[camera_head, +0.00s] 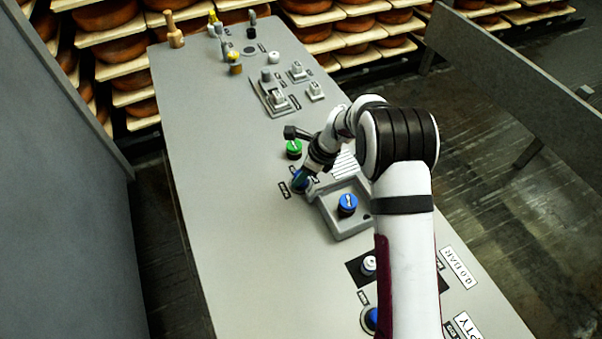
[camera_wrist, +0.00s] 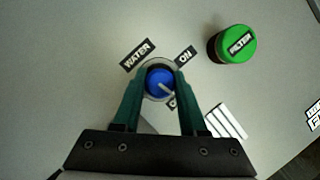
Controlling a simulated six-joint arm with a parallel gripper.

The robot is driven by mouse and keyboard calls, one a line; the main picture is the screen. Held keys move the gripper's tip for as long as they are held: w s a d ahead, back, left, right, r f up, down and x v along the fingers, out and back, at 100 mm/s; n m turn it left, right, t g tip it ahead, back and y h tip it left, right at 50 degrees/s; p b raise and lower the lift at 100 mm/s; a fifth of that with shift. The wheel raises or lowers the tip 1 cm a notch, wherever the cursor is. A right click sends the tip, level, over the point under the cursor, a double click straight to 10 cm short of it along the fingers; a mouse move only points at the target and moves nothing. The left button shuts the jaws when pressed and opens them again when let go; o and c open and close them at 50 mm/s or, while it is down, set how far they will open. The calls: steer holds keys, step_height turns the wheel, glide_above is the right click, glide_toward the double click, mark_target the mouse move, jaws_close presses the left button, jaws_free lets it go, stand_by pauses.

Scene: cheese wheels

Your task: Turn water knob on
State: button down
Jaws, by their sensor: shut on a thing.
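The water knob (camera_wrist: 158,84) is a round blue knob with a pale pointer line, on the grey panel. In the wrist view it sits between the two green fingers of my gripper (camera_wrist: 160,88), which are shut on its sides. The pointer line runs toward the lower right, while the ON label (camera_wrist: 186,56) is at the upper right. The WATER label (camera_wrist: 138,54) is at the upper left. Another label below the knob is partly hidden by a finger. In the head view the knob (camera_head: 299,182) is partly hidden by my gripper (camera_head: 301,184).
A green knob labelled METER (camera_wrist: 232,44) stands close by; it also shows in the head view (camera_head: 294,149). A grey tray (camera_head: 331,218) with a blue-topped object (camera_head: 347,205) is to the right of my gripper. The panel's left side is clear.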

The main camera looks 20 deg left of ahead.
steer(key=n+g, duration=0.1)
steer(key=n, duration=0.3)
steer(key=shift+g, duration=0.4)
steer(key=n+g+h, duration=0.1)
steer(key=n, duration=0.3)
steer(key=shift+w, duration=0.1)
steer(key=n+g+h, duration=0.1)
steer(key=n, duration=0.2)
steer(key=shift+n, duration=0.4)
steer(key=shift+n+h, duration=0.7)
steer(key=shift+n, duration=1.2)
steer(key=shift+n+g, duration=0.3)
steer(key=shift+g, duration=0.1)
steer(key=shift+c, duration=2.2)
jaws_free()
